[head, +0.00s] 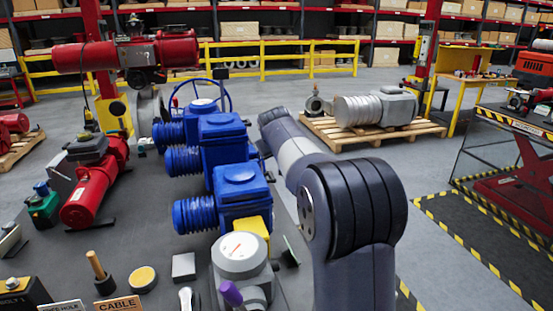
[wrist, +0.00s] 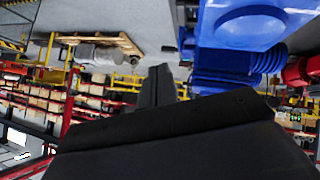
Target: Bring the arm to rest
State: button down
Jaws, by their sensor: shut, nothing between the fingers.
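My arm (head: 352,215) rises at the right of the workbench in the head view, and its forearm reaches away beside the blue valve actuator (head: 222,135). My gripper is not clearly visible in the head view. In the wrist view, my gripper (wrist: 160,85) shows as dark fingers close together, with nothing seen between them. That view is turned upside down. The blue actuator also fills its upper right (wrist: 240,25), close beside the fingers; I cannot tell whether they touch.
A pallet (head: 370,130) with a metal actuator stands on the floor behind. Floor right of my arm is open.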

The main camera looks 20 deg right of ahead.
jog(key=shift+s+r, duration=0.3)
jog(key=shift+r, duration=0.05)
jog(key=p, duration=0.2)
send_over(274, 178)
jog(key=f, duration=0.6)
jog(key=shift+s+a, duration=0.1)
jog(key=shift+s, duration=0.2)
jog(key=f, duration=0.2)
jog(key=w+f, duration=0.1)
jog(key=f, duration=0.1)
jog(key=shift+b, duration=0.35)
jog(key=shift+s+f, duration=0.15)
jog(key=shift+f, duration=0.45)
